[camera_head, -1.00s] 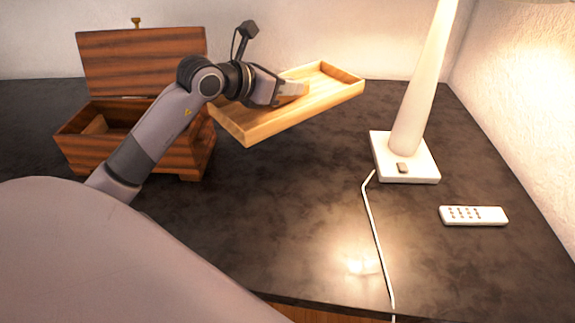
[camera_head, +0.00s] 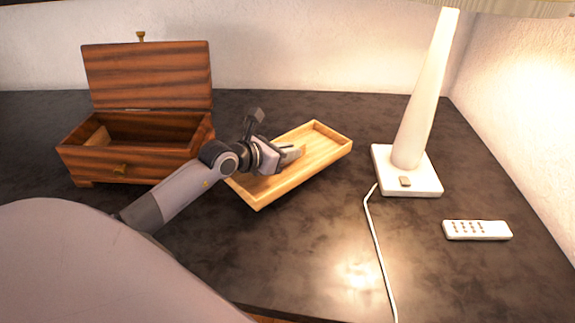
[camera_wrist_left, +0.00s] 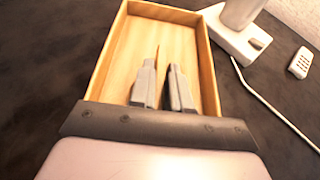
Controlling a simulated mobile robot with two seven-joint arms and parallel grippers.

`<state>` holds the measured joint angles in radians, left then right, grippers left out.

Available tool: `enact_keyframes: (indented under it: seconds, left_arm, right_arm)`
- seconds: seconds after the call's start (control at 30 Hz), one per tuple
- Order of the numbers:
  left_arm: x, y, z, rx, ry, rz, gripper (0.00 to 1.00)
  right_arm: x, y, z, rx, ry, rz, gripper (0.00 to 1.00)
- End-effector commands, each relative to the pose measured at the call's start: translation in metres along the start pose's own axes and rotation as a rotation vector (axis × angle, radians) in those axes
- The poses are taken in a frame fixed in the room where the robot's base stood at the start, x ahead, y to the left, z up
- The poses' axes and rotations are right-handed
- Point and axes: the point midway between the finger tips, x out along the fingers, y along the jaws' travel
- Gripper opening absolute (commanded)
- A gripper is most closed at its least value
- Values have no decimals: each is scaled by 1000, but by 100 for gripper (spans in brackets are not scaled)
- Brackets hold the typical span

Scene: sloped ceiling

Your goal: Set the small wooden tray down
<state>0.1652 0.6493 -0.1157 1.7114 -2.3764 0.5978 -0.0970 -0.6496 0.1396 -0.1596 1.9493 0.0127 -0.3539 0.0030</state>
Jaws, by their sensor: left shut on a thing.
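The small wooden tray (camera_head: 325,146) is light-coloured, shallow and rectangular. It lies low over the dark tabletop, between the wooden box and the lamp; I cannot tell whether its underside touches the table. My left gripper (camera_head: 294,153) reaches over the tray from the left and is shut on it, with the fingertips inside its rim. In the left wrist view, the fingers (camera_wrist_left: 163,88) are close together around a thin wooden part over the tray's floor (camera_wrist_left: 130,48). The tray's near end is partly hidden by my wrist. My right gripper is not in view.
An open dark wooden box (camera_head: 140,158) with a raised lid stands left of the tray. A white lamp (camera_head: 415,120) stands to the right on a square base, with a cord (camera_head: 375,235) running forward. A white remote (camera_head: 477,230) lies at right. The table (camera_head: 300,250) in front is clear.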

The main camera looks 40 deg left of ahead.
Motion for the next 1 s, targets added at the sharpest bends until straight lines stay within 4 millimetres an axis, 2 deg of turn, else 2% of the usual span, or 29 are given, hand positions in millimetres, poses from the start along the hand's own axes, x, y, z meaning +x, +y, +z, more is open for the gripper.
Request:
enact_keyframes:
  seconds: [0.23,0.63,0.67,0.73,1.0]
  left_arm:
    - [14,0,-34,-1,2,1,0]
    - [16,0,-40,-1,0,0,0]
    - [16,0,-41,-1,2,0,20]
    - [16,0,-40,-1,2,0,42]
    - [16,0,-40,-1,2,0,42]
  right_arm:
    - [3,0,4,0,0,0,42]
    - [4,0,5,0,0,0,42]
    - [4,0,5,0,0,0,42]
    - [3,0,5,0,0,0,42]
    - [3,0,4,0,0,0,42]
